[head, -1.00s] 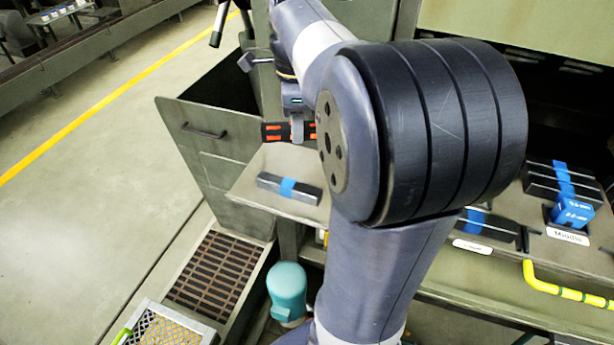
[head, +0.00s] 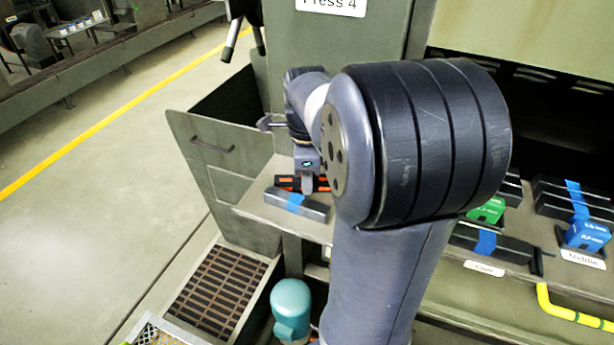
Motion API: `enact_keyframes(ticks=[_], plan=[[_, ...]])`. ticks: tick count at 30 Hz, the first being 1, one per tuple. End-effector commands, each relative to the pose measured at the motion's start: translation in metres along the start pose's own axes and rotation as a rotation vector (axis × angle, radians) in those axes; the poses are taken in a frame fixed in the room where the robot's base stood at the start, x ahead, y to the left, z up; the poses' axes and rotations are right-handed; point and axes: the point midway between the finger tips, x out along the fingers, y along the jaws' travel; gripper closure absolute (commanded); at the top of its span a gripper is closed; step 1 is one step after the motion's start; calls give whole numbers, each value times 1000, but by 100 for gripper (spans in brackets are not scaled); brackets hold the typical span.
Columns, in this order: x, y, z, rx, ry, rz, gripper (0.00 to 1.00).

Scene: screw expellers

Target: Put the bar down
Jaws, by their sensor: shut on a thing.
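My gripper (head: 307,186) is at the left end of the shelf, in front of the grey press column. It is shut on a dark bar with orange marks (head: 289,182), which sticks out on both sides of the fingers. The held bar is low, just behind a dark bar with a blue band (head: 314,208) lying on the shelf. I cannot tell whether the held bar touches the shelf. My arm hides its right part.
The shelf (head: 262,212) runs right, behind my arm. On it are more blue-banded bars (head: 489,243), a green block (head: 488,208) and a blue block (head: 587,234). A teal motor (head: 291,305) and a yellow pipe (head: 570,312) are below.

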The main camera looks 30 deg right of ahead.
Motion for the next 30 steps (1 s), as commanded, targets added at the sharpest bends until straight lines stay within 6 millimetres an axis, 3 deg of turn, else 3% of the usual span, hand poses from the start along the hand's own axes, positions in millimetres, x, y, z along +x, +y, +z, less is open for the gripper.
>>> enact_keyframes(ticks=[4,5,12,23,30], plan=[[3,0,0,0,0,-1,100],[4,0,0,0,0,0,74],[3,0,0,0,0,0,54],[-5,0,0,0,0,-1,53],[-50,-1,0,0,-1,-5,53]])
